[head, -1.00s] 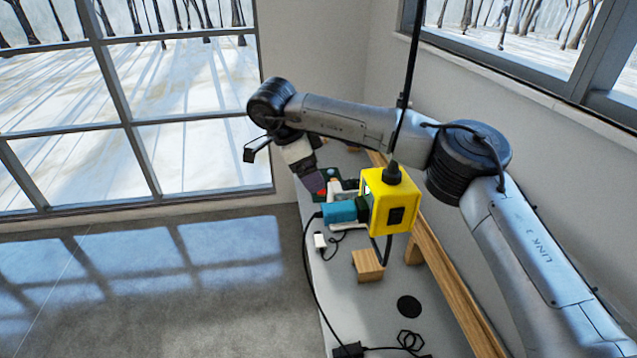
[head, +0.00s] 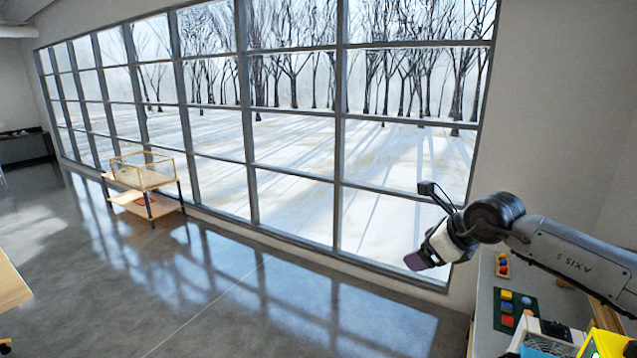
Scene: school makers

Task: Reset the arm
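My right arm (head: 570,250) comes in from the right edge in the head view. Its gripper (head: 416,262) hangs at the left end, pointing down and left, in front of the window and left of the workbench. A small camera bracket (head: 432,192) sticks up beside the wrist. The fingers are small and dark, and whether they are apart or together cannot be made out. No object shows clearly in them. My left gripper is outside the view.
The workbench (head: 487,325) at lower right holds a dark green board (head: 520,308) with coloured blocks and a yellow box (head: 606,344), cut by the frame edge. A wooden cart (head: 148,190) stands by the windows. The floor (head: 270,300) between is clear.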

